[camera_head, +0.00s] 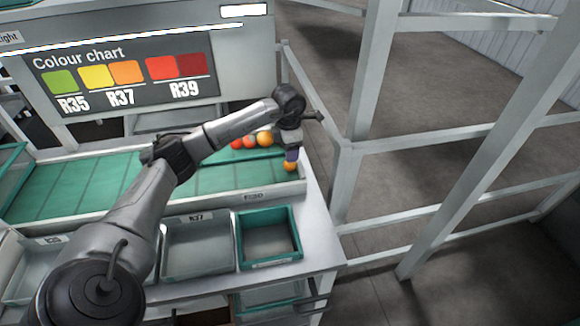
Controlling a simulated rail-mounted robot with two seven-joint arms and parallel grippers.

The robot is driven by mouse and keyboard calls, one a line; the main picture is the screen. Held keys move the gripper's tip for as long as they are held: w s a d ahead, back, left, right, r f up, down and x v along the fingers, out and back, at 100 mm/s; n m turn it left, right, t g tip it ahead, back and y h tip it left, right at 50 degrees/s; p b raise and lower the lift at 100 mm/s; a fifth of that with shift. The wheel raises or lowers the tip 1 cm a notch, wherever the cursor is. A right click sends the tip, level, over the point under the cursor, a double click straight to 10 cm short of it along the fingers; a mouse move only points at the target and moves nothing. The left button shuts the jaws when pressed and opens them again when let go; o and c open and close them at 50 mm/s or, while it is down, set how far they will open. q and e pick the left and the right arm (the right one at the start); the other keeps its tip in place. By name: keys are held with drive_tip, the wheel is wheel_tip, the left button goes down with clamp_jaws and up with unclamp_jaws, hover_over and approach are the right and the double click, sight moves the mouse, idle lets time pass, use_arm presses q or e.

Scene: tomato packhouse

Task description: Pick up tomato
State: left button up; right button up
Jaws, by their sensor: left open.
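Several tomatoes lie at the right end of the green sorting bed. An orange tomato (265,139) and a red tomato (236,143) lie near the bed's back edge, with another red one between them. One more orange tomato (289,166) is at the bed's right end, directly below my left gripper (291,156). The gripper points down at it and is open. The fingers are small and dark here, and I cannot tell whether they touch the tomato. My right gripper is not in view.
The green sorting bed (60,188) has a pale raised rim. In front stand grey trays, one marked R37 (197,250), and a green-rimmed crate (240,243). A colour chart (125,80) stands behind. White frame posts (372,70) rise to the right.

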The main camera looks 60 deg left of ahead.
sight(290, 165)
use_arm(q)
drive_tip(key=shift+d+f+b, duration=0.1)
drive_tip(key=shift+f+b, duration=0.6)
drive_tip(key=shift+f, duration=2.25)
drive_tip(key=shift+w, duration=0.1)
drive_tip(key=c, duration=0.5)
